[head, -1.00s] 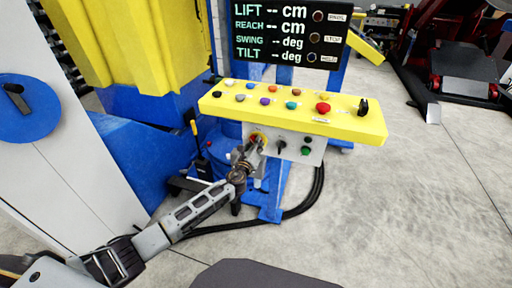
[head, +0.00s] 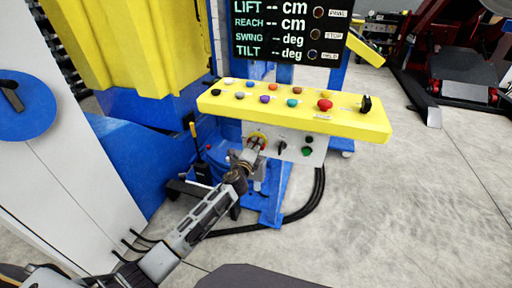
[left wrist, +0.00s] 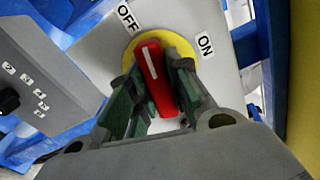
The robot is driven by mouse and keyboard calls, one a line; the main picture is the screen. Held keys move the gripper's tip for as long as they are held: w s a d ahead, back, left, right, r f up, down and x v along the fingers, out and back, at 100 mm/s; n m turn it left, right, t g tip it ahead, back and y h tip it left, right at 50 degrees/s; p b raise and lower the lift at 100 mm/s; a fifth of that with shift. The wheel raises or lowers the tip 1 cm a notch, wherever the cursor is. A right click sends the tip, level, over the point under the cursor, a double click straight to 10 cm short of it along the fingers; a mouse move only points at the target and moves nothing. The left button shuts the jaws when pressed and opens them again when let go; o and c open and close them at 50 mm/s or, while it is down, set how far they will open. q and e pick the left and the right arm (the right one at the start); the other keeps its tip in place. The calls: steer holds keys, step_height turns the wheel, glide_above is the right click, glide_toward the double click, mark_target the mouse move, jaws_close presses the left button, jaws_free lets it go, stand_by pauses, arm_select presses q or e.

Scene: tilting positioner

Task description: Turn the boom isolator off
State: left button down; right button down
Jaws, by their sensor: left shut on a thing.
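The boom isolator is a red handle (left wrist: 155,75) on a round yellow plate (left wrist: 128,54), with OFF and ON labels, on the grey front panel (left wrist: 97,52) below the console. In the left wrist view the handle's upper end leans toward the OFF label (left wrist: 128,18); the ON label (left wrist: 205,44) is to its right. My left gripper (left wrist: 160,95) is shut on the red handle, with a finger on each side of it. In the head view my left gripper (head: 252,155) covers much of the isolator (head: 259,138). My right gripper is not in view.
A yellow console (head: 355,123) with several coloured buttons overhangs the panel. A black selector (head: 282,147) and a green button (head: 307,152) sit right of the isolator. Black cables (head: 318,190) hang below. A display (head: 285,35) shows dashes.

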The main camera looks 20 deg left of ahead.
arm_select(q)
steer(key=shift+a+n, duration=0.1)
steer(key=shift+n, duration=1.2)
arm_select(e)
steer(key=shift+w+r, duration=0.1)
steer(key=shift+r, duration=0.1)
arm_select(q)
steer(key=c, duration=1.3)
jaws_free()
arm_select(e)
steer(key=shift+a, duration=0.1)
arm_select(q)
steer(key=shift+s+a, duration=0.2)
steer(key=shift+s, duration=5.8)
